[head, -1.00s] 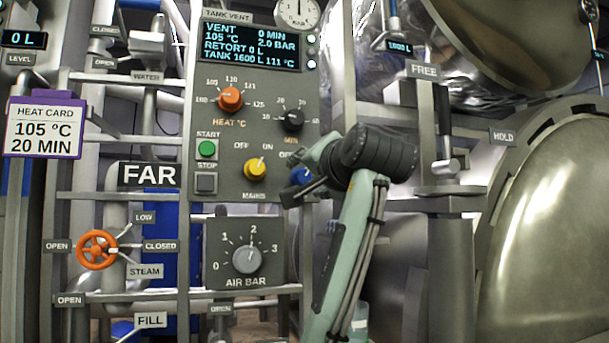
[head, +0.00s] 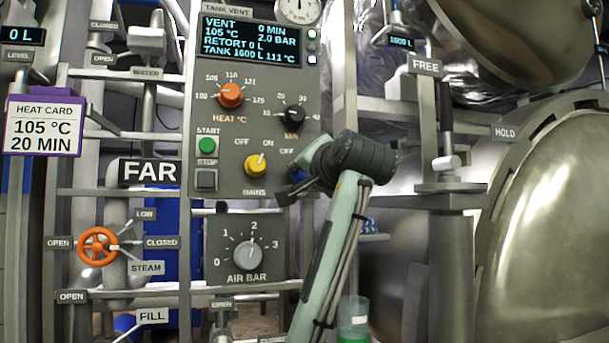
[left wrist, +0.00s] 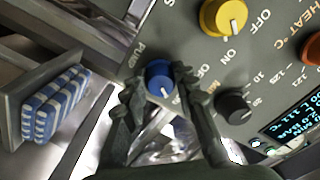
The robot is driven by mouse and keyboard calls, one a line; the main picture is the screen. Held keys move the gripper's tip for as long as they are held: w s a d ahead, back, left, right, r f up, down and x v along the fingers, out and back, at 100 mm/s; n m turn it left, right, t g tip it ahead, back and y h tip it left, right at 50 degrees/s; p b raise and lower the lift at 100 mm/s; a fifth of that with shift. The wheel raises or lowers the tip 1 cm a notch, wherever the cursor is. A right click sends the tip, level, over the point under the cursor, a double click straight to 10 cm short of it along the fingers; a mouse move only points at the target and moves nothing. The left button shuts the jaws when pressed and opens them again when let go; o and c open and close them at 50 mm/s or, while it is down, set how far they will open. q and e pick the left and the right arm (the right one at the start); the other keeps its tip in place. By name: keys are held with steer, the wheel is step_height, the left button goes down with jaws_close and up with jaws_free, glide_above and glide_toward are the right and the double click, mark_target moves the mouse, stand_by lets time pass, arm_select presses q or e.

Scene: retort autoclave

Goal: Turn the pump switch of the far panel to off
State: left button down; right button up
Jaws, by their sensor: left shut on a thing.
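The blue pump knob (left wrist: 157,78) sits on the grey far panel (head: 225,190), beside its PUMP label. In the left wrist view my left gripper (left wrist: 158,82) has a finger on each side of the knob and is shut on it. The knob's white mark points down in that view; its OFF and ON labels are covered, so I cannot tell its setting there. In the head view my left gripper (head: 291,189) is at the panel's lower right edge and mostly hides the knob. The pump's OFF label (head: 287,152) shows just above. My right gripper is not in view.
The yellow mains knob (head: 255,164) is left of the gripper, its mark toward ON. The black minutes knob (head: 293,116) and orange heat knob (head: 230,95) are above. The air bar dial (head: 248,255) is below.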

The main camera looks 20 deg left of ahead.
arm_select(q)
steer(key=shift+f+n, duration=0.1)
steer(key=shift+n, duration=1.2)
steer(key=n, duration=0.2)
steer(key=shift+d+n, duration=0.1)
steer(key=shift+n, duration=0.2)
steer(key=shift+w+n, duration=0.1)
steer(key=shift+n, duration=3.4)
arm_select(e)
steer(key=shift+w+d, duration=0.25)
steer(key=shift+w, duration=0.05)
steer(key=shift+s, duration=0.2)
